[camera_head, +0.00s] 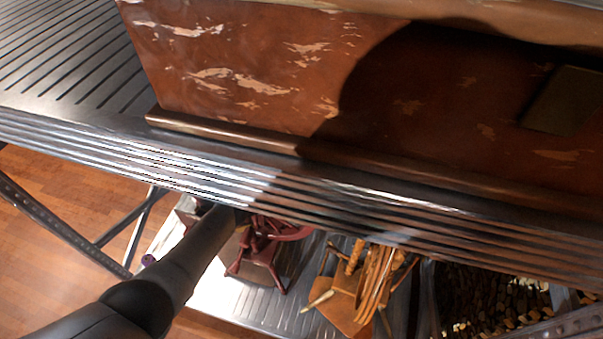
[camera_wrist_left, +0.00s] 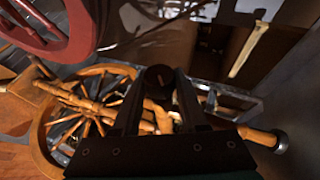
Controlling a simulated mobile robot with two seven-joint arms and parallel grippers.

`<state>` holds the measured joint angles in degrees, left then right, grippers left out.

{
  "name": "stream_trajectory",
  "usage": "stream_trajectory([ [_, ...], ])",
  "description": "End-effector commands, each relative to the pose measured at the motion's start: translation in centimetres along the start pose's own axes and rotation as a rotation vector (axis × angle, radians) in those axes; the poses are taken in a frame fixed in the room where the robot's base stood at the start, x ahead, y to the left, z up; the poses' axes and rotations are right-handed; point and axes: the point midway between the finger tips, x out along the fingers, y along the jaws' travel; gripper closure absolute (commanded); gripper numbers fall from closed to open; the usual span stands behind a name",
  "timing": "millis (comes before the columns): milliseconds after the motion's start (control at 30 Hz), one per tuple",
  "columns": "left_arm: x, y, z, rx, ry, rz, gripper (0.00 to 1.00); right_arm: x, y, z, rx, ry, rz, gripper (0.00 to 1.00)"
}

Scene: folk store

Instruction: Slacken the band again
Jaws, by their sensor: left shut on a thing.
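In the left wrist view, my left gripper (camera_wrist_left: 160,103) is closed on a dark, round-ended knob (camera_wrist_left: 158,77) between its fingertips. Behind the fingers is an orange-brown wooden spinning wheel (camera_wrist_left: 42,128) with turned spokes. A turned wooden handle (camera_wrist_left: 262,136) with a metal tip sticks out right of the gripper. The band cannot be made out, so its tension does not show. In the head view, my left arm reaches under the shelf edge, and its gripper is hidden there. The orange wooden wheel (camera_head: 371,283) shows below the shelf. My right gripper is out of view.
A red spinning wheel (camera_head: 262,246) stands on the lower shelf (camera_head: 215,287), and its rim shows in the left wrist view (camera_wrist_left: 78,38). A worn brown chest (camera_head: 225,80) sits on the ribbed metal upper shelf (camera_head: 75,125), which overhangs my arm. Woven baskets (camera_head: 490,300) are at right.

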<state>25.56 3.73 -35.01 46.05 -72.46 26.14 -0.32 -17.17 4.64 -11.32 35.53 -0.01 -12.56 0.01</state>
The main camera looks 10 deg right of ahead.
Motion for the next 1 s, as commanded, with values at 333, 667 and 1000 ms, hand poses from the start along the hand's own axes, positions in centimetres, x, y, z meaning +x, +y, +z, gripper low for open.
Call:
stream_trajectory([
  [333,0.09,-0.14,-0.09,0.001,0.001,-0.001,1.0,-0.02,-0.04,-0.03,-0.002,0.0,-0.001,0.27],
  [667,0.03,-0.06,-0.01,0.001,-0.001,0.0,0.27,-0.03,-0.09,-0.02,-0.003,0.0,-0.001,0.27],
  [1000,-0.23,-0.14,0.17,0.001,-0.002,0.002,0.27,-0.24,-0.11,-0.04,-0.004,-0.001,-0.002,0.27],
])
